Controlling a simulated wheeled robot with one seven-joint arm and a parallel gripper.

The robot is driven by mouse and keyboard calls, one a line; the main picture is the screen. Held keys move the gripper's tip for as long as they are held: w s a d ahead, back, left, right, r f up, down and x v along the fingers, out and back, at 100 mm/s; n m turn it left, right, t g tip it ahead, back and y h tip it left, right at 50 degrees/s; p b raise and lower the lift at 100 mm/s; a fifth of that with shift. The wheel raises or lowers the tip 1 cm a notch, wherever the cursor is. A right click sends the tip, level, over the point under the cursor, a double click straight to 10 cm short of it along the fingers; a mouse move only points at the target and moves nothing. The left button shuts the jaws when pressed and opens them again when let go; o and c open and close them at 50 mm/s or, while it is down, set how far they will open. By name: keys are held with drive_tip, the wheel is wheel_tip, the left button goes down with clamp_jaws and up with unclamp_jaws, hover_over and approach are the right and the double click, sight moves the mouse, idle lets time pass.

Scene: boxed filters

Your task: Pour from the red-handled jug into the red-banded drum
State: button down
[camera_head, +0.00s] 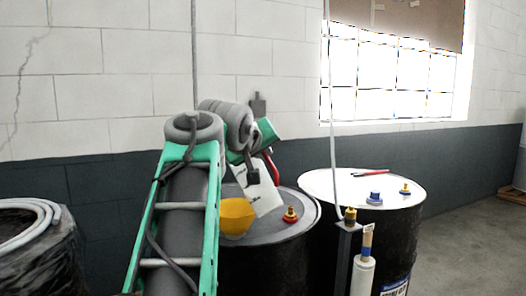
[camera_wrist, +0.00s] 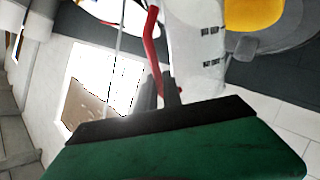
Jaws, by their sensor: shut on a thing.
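A white jug (camera_head: 262,198) with a red handle (camera_head: 271,165) hangs steeply tilted beside a yellow funnel (camera_head: 237,214). The funnel sits over the grey top of a black drum (camera_head: 275,268). My gripper (camera_head: 265,152) is shut on the jug's handle, above the drum. In the wrist view the jug (camera_wrist: 193,45), its red handle (camera_wrist: 152,48) and the funnel (camera_wrist: 252,12) show beyond my gripper (camera_wrist: 167,92). I cannot see the jug's mouth clearly, or any liquid stream. No red band is clear on either black drum; my arm hides part of the nearer one.
A second black drum with a white top (camera_head: 340,186) stands at right, with a red tool (camera_head: 371,171) and a blue cap (camera_head: 374,198) on it. A red cap (camera_head: 290,214) is on the funnel's drum. A post (camera_head: 345,260) stands in front. A wrapped drum (camera_head: 40,255) is at left.

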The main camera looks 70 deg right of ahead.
drive_tip(key=shift+w+d+n+g+y+p, duration=0.3)
drive_tip(key=shift+w+n+g+y+p, duration=0.25)
drive_tip(key=shift+p, duration=2.55)
idle(0.5)
drive_tip(key=shift+w+d+f+n+g+y+p, duration=0.25)
drive_tip(key=shift+w+f+n+g+p, duration=0.15)
drive_tip(key=shift+p, duration=1.3)
drive_tip(key=shift+w+d+f+n+g+y+p, duration=0.15)
drive_tip(key=shift+w+f+n+y+p, duration=0.2)
drive_tip(key=shift+p, duration=1.35)
idle(1.0)
